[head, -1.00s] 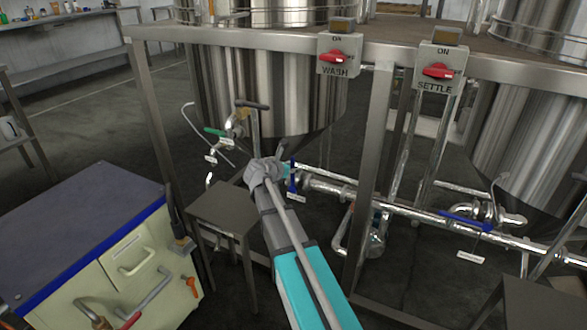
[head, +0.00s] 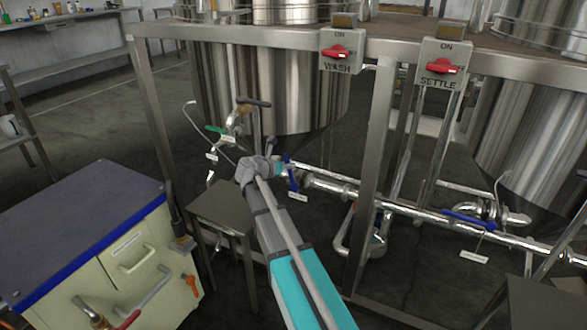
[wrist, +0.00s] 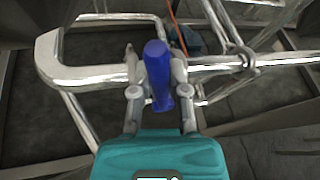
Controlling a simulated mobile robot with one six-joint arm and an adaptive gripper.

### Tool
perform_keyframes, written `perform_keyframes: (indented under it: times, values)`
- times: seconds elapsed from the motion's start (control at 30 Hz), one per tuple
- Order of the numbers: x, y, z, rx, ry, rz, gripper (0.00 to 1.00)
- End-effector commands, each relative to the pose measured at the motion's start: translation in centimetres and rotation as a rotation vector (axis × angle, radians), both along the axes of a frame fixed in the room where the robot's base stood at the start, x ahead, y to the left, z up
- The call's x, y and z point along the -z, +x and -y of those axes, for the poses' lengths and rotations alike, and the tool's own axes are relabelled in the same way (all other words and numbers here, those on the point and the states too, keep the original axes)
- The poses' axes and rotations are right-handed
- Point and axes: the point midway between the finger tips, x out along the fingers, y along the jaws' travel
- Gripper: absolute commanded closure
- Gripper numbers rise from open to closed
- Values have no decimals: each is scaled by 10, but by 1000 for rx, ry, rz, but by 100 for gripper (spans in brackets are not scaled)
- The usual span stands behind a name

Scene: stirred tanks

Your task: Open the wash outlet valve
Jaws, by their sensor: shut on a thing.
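The blue valve handle (head: 290,178) is on the pipe below the wash tank (head: 270,85), with a small white tag under it. The tag's text is too small to read. My gripper (head: 283,168) comes in from the left of the handle in the head view. In the wrist view the blue handle (wrist: 157,75) stands between the two fingers of my gripper (wrist: 157,80), which are shut on it. The pipe (wrist: 85,75) runs across behind the handle. The fingertips are partly hidden by the handle and pipework.
The WASH switch box (head: 341,52) and SETTLE switch box (head: 443,65) hang on the steel frame. A green-handled valve (head: 219,130) is at left, another blue-handled valve (head: 467,218) at right. A small stand (head: 222,207) and a cabinet (head: 80,235) are near my arm.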

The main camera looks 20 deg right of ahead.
Motion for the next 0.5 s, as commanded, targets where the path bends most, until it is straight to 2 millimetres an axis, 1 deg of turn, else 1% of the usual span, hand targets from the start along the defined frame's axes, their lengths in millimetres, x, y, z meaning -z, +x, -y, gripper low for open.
perform_keyframes:
  times: [0.03, 0.37, 0.4, 0.47, 0.5]
  values:
    - [2, 4, -2, -2, -11, -14, 100]
    - [1, 4, -3, -2, -21, -28, 100]
    - [1, 4, -3, -2, -21, -28, 72]
    - [1, 4, -3, -2, -21, -27, 61]
    - [1, 4, -3, -1, -21, -28, 53]
